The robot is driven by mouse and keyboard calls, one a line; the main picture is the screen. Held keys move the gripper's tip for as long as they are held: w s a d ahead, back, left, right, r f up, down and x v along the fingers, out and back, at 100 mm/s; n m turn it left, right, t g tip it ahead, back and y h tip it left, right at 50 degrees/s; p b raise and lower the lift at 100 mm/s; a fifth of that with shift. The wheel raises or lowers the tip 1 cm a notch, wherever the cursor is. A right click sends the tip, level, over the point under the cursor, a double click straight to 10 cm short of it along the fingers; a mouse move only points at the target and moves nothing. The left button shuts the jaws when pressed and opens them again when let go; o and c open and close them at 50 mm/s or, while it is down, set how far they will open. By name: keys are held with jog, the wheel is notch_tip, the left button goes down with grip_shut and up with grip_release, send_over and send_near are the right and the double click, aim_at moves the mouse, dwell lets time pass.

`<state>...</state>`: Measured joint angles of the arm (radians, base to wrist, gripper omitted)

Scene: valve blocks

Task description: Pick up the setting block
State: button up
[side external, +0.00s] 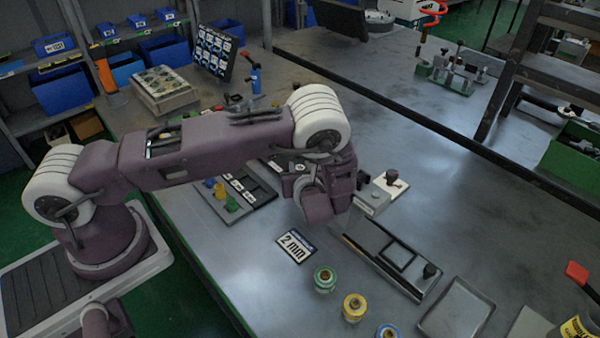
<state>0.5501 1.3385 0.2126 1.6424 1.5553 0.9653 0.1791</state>
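My gripper (340,214) points down over the bench, just left of a light metal block with a black knob (392,178). Its fingers are mostly hidden by my wrist, so I cannot tell whether they are open or hold anything. Which piece is the setting block is not clear. A card reading "2 mm" (295,246) lies flat in front of my gripper.
A dark rail fixture (400,262) with a knob runs right of my gripper. Green (324,280), yellow (354,307) and blue-topped (387,332) cylinders stand near the front. An empty metal tray (458,308) is at front right.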

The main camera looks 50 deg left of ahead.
grip_shut()
jog(key=shift+r, duration=0.1)
